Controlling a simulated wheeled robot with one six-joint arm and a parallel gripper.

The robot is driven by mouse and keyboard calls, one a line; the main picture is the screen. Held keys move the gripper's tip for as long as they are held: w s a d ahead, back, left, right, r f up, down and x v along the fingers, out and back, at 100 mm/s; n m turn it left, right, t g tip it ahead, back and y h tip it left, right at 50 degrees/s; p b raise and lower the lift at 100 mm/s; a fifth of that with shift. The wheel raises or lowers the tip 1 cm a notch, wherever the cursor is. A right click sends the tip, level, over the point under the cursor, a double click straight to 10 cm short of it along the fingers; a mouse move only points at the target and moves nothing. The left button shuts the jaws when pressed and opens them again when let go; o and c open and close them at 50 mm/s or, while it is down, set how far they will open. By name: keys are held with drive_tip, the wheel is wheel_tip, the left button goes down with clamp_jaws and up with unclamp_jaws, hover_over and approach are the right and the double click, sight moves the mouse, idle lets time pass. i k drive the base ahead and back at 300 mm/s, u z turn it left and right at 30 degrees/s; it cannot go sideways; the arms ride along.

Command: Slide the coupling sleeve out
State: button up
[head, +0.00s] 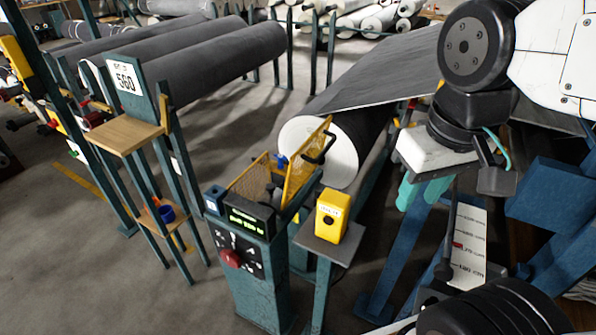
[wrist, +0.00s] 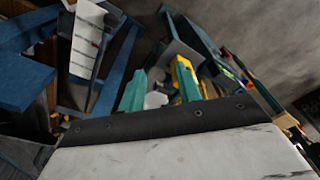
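My gripper (head: 421,192) hangs in the air at right in the head view, below the white wrist housing. Its two teal fingers stand apart, and they also show in the wrist view (wrist: 147,88). I see nothing held between them. The yellow mesh guard (head: 300,165) stands left of my gripper, in front of the large roll's white end (head: 338,143). A small blue part (head: 282,161) shows at the guard. I cannot tell whether it is the coupling sleeve; the mesh partly hides the space behind it.
A control post (head: 230,245) with a red button stands in front of the guard. A yellow box (head: 332,215) sits on a small stand beside it. A wooden-shelved stand (head: 126,135) holds a sign at left. Grey rolls (head: 215,65) lie behind. Floor at lower left is clear.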

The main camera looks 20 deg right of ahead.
sight(273, 196)
drive_tip(key=k, duration=1.25)
drive_tip(key=u, duration=0.9)
drive_tip(key=i, duration=1.35)
drive_tip(key=z, duration=0.65)
drive_tip(key=i, duration=0.5)
drive_tip(key=z, duration=0.55)
